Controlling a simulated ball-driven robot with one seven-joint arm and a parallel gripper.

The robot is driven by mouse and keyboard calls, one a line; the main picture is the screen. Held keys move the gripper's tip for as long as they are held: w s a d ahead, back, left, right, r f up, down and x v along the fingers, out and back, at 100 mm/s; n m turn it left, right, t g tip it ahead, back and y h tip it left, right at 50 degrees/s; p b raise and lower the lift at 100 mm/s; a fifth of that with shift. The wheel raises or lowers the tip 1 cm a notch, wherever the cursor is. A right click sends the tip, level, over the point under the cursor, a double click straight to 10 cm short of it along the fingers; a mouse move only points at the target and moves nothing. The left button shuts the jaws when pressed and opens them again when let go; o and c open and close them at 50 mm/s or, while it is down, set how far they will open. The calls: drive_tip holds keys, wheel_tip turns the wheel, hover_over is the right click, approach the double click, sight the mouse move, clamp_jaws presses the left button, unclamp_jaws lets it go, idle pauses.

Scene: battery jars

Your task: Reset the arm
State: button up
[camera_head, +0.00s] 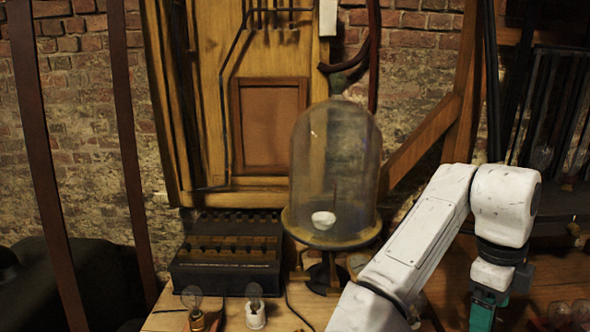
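My white arm rises from the bottom edge right of centre and bends at an elbow near the right side. Its forearm points down and ends in a teal section at the bottom edge. My gripper's fingers are out of the picture below that section, so their state is hidden. The arm holds nothing that shows. It stands in front of the wooden bench (440,268), to the right of a glass bell jar (335,160).
The jar stands on a round stand with a small white cup (323,220) inside. A dark box (228,255) is left of it. Two bulbs (194,303) (255,308) stand in front. More glass bulbs (560,313) are at the lower right. A rack (555,110) stands behind.

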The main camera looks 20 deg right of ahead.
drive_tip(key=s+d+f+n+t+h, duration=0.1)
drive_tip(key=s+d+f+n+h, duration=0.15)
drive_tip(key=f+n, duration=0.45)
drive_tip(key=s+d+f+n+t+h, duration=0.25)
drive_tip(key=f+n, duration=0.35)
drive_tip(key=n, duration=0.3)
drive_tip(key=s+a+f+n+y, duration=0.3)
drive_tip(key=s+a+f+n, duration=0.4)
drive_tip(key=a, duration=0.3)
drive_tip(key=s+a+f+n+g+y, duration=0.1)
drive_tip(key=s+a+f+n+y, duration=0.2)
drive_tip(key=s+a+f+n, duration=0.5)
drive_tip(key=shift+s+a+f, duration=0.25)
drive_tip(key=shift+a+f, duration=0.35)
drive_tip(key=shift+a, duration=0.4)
